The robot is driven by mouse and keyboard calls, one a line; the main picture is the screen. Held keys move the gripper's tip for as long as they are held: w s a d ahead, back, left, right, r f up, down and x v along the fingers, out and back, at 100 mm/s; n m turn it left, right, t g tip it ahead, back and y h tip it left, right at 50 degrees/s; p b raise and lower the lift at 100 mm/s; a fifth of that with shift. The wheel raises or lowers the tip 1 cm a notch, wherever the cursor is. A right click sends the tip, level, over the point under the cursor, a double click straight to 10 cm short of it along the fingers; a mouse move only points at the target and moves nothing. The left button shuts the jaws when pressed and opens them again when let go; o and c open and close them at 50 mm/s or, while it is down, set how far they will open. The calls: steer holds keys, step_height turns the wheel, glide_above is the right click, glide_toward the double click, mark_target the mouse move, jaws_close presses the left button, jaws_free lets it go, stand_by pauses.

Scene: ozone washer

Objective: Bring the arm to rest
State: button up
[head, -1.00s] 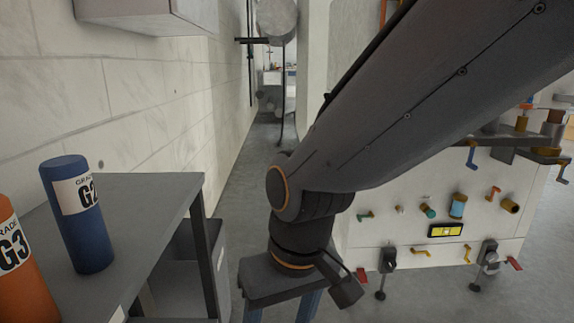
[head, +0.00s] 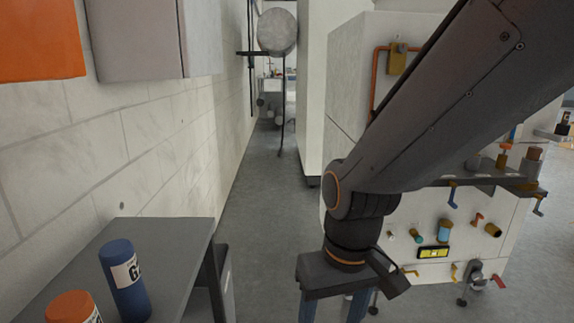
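My arm reaches in from the upper right of the head view and bends down at its wrist. My gripper (head: 335,308) hangs below the wrist with its two blue-grey fingers pointing down. The fingers stand apart with a gap between them, and I see nothing held there. The fingertips are cut off by the bottom edge. The gripper is in front of the white washer panel, to the right of the grey table and apart from it.
A grey table (head: 165,240) at the lower left bears a blue bottle (head: 125,285) and an orange bottle (head: 72,308). A white panel with coloured valves and a yellow display (head: 433,252) stands at the right. An open floor aisle (head: 262,200) runs between wall and washer.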

steer(key=s+d+r+m+p, duration=0.2)
steer(key=d+r+m+p, duration=0.1)
steer(key=d+r+p, duration=0.9)
step_height(320, 180, up, 3)
steer(key=p, duration=0.5)
steer(key=shift+s+f+h, duration=0.15)
steer(key=shift+f+h, duration=0.05)
steer(key=shift+h, duration=0.2)
steer(key=shift+d+m, duration=0.15)
steer(key=shift+m, duration=0.15)
